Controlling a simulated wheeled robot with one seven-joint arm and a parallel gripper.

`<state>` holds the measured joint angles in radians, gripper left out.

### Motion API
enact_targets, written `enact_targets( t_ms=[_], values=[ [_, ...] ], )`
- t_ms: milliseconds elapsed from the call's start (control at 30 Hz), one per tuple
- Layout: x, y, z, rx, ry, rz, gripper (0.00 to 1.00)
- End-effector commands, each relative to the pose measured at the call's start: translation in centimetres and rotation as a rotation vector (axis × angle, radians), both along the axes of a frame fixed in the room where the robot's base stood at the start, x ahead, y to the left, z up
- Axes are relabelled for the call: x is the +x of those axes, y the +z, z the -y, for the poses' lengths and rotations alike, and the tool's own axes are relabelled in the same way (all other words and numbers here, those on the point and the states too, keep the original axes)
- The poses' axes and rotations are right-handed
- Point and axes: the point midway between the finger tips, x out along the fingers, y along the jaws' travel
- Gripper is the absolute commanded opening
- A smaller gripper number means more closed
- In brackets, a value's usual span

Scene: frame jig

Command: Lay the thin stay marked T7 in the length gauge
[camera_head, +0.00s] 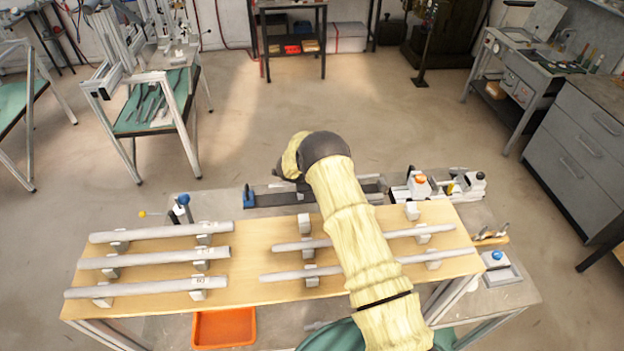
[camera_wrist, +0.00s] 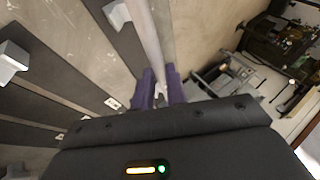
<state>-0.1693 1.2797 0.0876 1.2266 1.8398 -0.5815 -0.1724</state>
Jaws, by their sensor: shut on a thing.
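My gripper (camera_wrist: 161,88) shows in the wrist view with its two purple fingers shut on a thin grey stay (camera_wrist: 148,38). The stay runs away from the fingers toward the top of that picture; no T7 mark can be read on it. In the head view my arm reaches over the table and hides the gripper and the held stay. A long dark fixture with a blue end (camera_head: 270,196), seemingly the length gauge, lies along the far side of the table, partly hidden by my arm. Two thin stays (camera_head: 290,246) (camera_head: 287,273) rest on supports at the right.
Three thicker stays (camera_head: 160,231) lie on supports on the wooden board (camera_head: 250,290) at the left. A small support block (camera_head: 412,210) stands empty. A device with orange and white parts (camera_head: 420,186) stands at the back right. An orange tray (camera_head: 224,327) is below the front edge.

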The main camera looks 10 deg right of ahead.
Motion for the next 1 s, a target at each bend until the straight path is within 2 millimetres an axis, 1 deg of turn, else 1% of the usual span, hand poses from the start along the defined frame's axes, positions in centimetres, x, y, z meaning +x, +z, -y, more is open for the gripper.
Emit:
enact_targets(
  t_ms=[33, 600, 800, 1000],
  values=[
    [0.0, -0.6, 0.0, -0.001, 0.000, 0.000, 0.00],
    [0.0, -4.2, 0.1, -0.001, 0.000, 0.001, 0.00],
    [0.0, -4.9, 0.1, -0.001, -0.001, 0.001, 0.00],
    [0.0, -5.0, 0.1, -0.001, -0.001, 0.001, 0.00]
  ],
)
